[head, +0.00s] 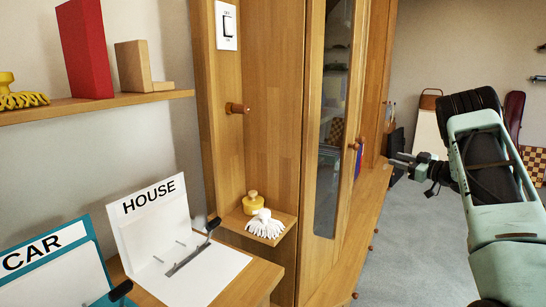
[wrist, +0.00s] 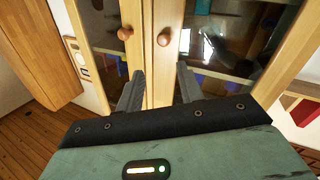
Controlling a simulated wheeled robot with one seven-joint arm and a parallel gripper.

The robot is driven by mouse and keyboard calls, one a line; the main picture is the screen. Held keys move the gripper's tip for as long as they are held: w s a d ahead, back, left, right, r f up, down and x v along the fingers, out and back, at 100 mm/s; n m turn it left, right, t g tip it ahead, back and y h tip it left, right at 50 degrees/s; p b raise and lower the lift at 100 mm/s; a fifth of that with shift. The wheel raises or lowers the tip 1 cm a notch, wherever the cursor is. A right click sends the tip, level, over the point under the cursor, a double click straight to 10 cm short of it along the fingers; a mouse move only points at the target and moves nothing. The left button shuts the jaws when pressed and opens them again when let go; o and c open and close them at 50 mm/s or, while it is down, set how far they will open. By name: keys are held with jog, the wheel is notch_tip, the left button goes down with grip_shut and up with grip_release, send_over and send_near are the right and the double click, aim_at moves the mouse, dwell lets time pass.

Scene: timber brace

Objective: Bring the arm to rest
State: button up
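My arm (head: 495,190) reaches in from the right side of the head view, bent, with its hand pointing left toward the wooden cabinet (head: 275,120). My gripper (head: 394,161) is in the air in front of the cabinet's far part. In the wrist view my gripper (wrist: 160,70) shows two dark fingers standing apart with nothing between them. Beyond the fingers are two glass-panelled cabinet doors with round wooden knobs (wrist: 125,33). The doors look closed. I cannot tell the exact distance from the fingers to the doors.
A HOUSE board (head: 150,215) and a CAR board (head: 45,262) stand at lower left. A wall shelf (head: 100,106) carries a red block (head: 84,48). Grey floor (head: 415,245) is clear beside the cabinet.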

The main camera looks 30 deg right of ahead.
jog(key=w+a+r+m+g+h, duration=0.2)
jog(key=w+a+r+m+h, duration=0.3)
jog(key=a, duration=0.4)
jog(key=s+a+f+m+g+h, duration=0.1)
jog(key=s+a+f+g, duration=0.1)
jog(key=a, duration=0.5)
jog(key=s+a+f+m+g+h, duration=0.1)
jog(key=s+a+f+g, duration=0.15)
jog(key=a, duration=0.55)
jog(key=s+a+f+n+g+y, duration=0.1)
jog(key=s+a+f+g+y, duration=0.2)
jog(key=s+a, duration=0.75)
jog(key=s+a+f+n+g+y, duration=0.15)
jog(key=s+a+g, duration=0.35)
jog(key=s+a, duration=0.55)
jog(key=s+a+r+n+g+p, duration=0.1)
jog(key=s+a+r+n+p, duration=0.2)
jog(key=s+a, duration=0.4)
jog(key=s+a+r+n+g+p, duration=0.2)
jog(key=s+a+r+n+p, duration=0.2)
jog(key=a, duration=0.7)
jog(key=s+r+p, duration=0.2)
jog(key=s+r, duration=0.1)
jog(key=shift+s+r, duration=0.25)
jog(key=shift+s, duration=0.05)
